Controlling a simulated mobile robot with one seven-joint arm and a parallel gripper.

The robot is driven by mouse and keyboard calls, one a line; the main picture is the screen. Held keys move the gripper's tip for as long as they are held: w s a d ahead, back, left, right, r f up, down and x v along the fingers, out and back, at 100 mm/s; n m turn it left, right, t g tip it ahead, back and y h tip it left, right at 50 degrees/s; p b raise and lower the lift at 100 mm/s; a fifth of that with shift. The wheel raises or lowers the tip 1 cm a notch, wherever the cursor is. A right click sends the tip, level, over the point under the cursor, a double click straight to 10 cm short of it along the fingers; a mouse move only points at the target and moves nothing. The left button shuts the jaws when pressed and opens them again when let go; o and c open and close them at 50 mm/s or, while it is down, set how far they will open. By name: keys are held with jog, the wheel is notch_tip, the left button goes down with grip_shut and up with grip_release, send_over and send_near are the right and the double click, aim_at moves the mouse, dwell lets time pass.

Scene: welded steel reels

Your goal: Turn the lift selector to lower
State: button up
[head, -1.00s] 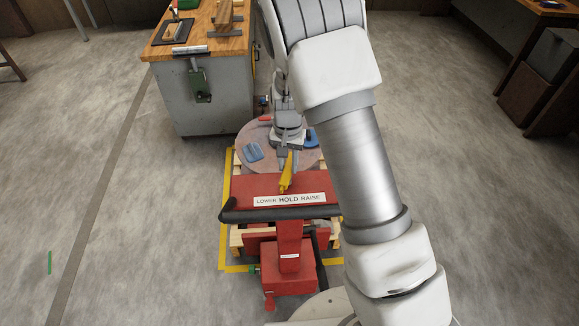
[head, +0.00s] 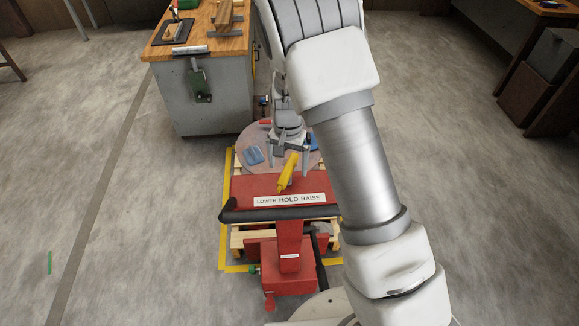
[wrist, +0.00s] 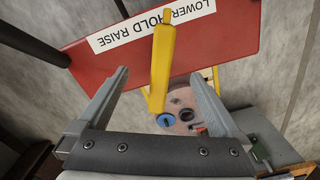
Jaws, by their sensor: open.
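The lift selector is a yellow lever (head: 288,172) on the red lift head (head: 240,188), beside a white label (head: 290,200) reading LOWER, HOLD, RAISE. The lever slants, its near end towards the left. In the wrist view the yellow lever (wrist: 160,62) has its tip between the words HOLD and LOWER on the label (wrist: 150,25). My gripper (head: 289,159) is open at the lever's far side. In the wrist view its fingers (wrist: 160,75) stand on either side of the lever, with gaps showing. I cannot tell their depth relative to it.
A black handlebar (head: 275,214) runs across the lift's near side. Behind it a round reel disc (head: 243,158) with blue pieces lies on a wooden pallet. A grey workbench (head: 212,100) stands at the back left.

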aim_at(289, 167)
notch_tip(289, 167, up, 7)
jog(key=p, duration=0.4)
jog(key=shift+f, duration=0.15)
dwell(0.4)
jog(key=shift+r, duration=0.4)
jog(key=s+d+r+n+t+y+b, duration=0.15)
jog(key=s+r, duration=0.25)
jog(key=r, duration=0.4)
jog(key=s+d+r+n+t, duration=0.1)
jog(key=s+d+r, duration=0.25)
jog(key=r, duration=0.45)
jog(key=s+d+r+n+t+b, duration=0.1)
jog(key=s+d+r, duration=0.1)
jog(key=s, duration=0.6)
jog(key=s+d+r+n+t+h, duration=0.1)
jog(key=s+d+r+t, duration=0.1)
jog(key=s, duration=0.7)
jog(key=shift+d+r+b, duration=0.4)
jog(key=shift+d+r, duration=0.05)
jog(key=shift+r, duration=0.8)
